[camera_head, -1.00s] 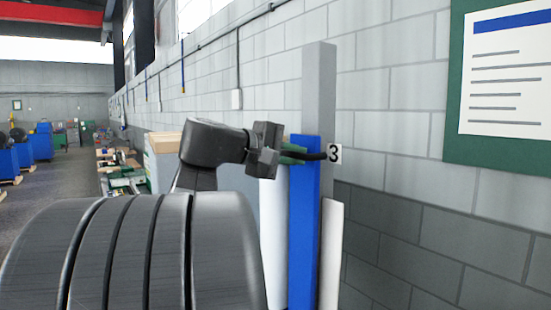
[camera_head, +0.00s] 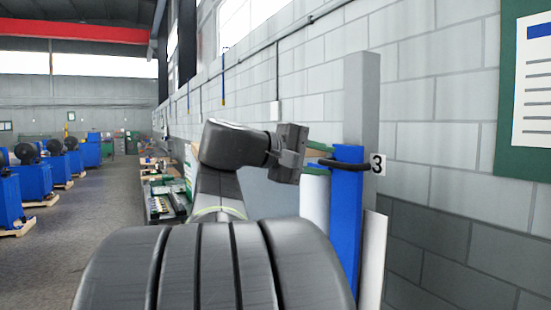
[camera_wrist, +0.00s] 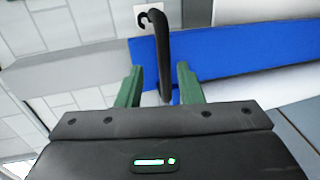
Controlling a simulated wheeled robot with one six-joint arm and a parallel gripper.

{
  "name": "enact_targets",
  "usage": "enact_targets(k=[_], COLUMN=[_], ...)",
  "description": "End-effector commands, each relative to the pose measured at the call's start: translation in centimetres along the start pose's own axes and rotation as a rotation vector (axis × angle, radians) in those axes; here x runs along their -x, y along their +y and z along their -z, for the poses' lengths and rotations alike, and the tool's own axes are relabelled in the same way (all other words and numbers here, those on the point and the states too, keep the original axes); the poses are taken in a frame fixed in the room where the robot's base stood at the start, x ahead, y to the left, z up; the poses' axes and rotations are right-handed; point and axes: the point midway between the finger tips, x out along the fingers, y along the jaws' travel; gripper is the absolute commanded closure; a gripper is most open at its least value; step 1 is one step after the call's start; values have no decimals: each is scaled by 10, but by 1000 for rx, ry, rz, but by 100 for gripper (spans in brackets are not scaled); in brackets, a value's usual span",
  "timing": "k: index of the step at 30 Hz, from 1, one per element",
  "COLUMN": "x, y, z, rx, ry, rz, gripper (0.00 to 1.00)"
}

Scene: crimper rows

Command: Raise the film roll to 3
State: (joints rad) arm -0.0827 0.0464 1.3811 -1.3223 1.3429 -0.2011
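A blue carriage (camera_head: 346,225) sits on an upright grey post by the wall, with white film roll surfaces (camera_head: 314,200) beside it, partly hidden. A black curved handle (camera_head: 348,163) on the carriage is level with the number 3 label (camera_head: 378,164). My gripper (camera_head: 319,155) is at the handle, left of the carriage. In the wrist view, the green fingers of my gripper (camera_wrist: 160,85) stand apart, with the black handle (camera_wrist: 164,58) between them and gaps on both sides. The label (camera_wrist: 142,17) is partly covered by the handle there.
A green board with a white sheet (camera_head: 534,85) hangs on the block wall at right. A bench with small items (camera_head: 166,196) stands along the wall behind my arm. Blue machines (camera_head: 38,180) line the left side, with open floor (camera_head: 95,215) between.

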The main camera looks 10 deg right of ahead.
Motion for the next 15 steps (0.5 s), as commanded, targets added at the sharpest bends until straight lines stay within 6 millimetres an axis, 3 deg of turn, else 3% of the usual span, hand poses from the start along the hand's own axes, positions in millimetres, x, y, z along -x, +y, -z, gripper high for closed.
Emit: enact_targets(k=[9, 15], x=[56, 81], y=[-2, 0], z=[1, 1], rx=[0, -1], ry=[6, 4], rz=[-1, -1], gripper=[66, 66])
